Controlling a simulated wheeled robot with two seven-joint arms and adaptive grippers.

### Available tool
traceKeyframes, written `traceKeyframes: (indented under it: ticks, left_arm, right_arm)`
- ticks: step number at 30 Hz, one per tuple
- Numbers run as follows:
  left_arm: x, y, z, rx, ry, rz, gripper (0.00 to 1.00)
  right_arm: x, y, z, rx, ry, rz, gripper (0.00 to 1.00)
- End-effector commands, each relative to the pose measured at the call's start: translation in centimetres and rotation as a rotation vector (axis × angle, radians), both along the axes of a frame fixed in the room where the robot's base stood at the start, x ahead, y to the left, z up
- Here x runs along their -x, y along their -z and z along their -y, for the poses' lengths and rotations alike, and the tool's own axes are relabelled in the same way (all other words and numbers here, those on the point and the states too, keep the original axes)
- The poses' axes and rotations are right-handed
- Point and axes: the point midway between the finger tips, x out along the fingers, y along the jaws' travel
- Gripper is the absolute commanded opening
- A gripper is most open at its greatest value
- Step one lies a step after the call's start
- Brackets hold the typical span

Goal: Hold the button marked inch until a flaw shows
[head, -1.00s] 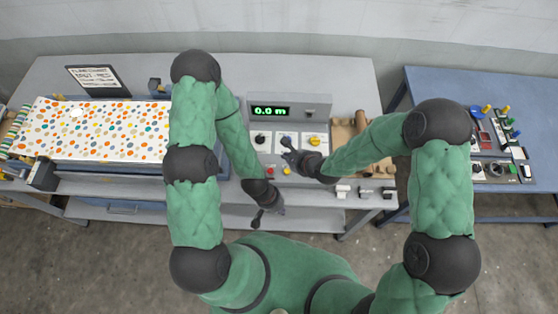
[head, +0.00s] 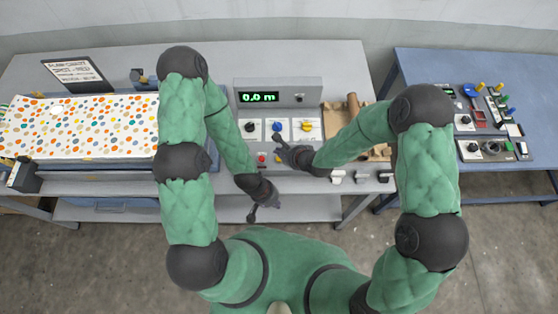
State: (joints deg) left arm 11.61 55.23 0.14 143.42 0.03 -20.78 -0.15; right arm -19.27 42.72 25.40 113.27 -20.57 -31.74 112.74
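The control panel (head: 312,88) stands on the grey table, with a green display (head: 259,97) reading 0.0 m. Its face has a black knob (head: 250,127), a blue control (head: 278,125) and a yellow control (head: 306,126). A red button (head: 262,158) sits lower; labels are too small to read, so I cannot tell which is marked inch. My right gripper (head: 279,141) is over the panel, just below the blue control, and hides part of the face. My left gripper (head: 252,213) hangs in front of the table's edge. Whether either is open is unclear.
A sheet with coloured dots (head: 80,125) lies on the machine at left, with a sign (head: 74,74) behind it. A blue table (head: 430,90) at right carries switches and small tools.

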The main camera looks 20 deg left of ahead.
Motion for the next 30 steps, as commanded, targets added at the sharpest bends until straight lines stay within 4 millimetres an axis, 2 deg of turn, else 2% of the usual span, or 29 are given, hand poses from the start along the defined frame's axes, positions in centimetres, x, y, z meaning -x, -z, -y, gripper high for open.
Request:
traceKeyframes:
  ticks: [1,3,8,30]
  left_arm:
    - [0.0,0.9,0.0,0.000,0.000,0.000,0.00]
    - [0.0,1.4,0.0,0.000,0.000,0.000,0.00]
    - [0.0,2.0,0.0,0.000,0.000,0.000,0.00]
    - [0.0,2.0,0.0,0.000,0.000,0.000,0.00]
  right_arm:
    - [0.0,1.1,0.0,0.000,0.000,-0.001,0.00]
    - [0.0,1.8,0.0,0.000,0.000,-0.001,0.00]
    - [0.0,2.7,0.0,0.000,0.001,-0.001,0.00]
    - [0.0,2.7,0.0,0.000,0.001,-0.001,0.00]
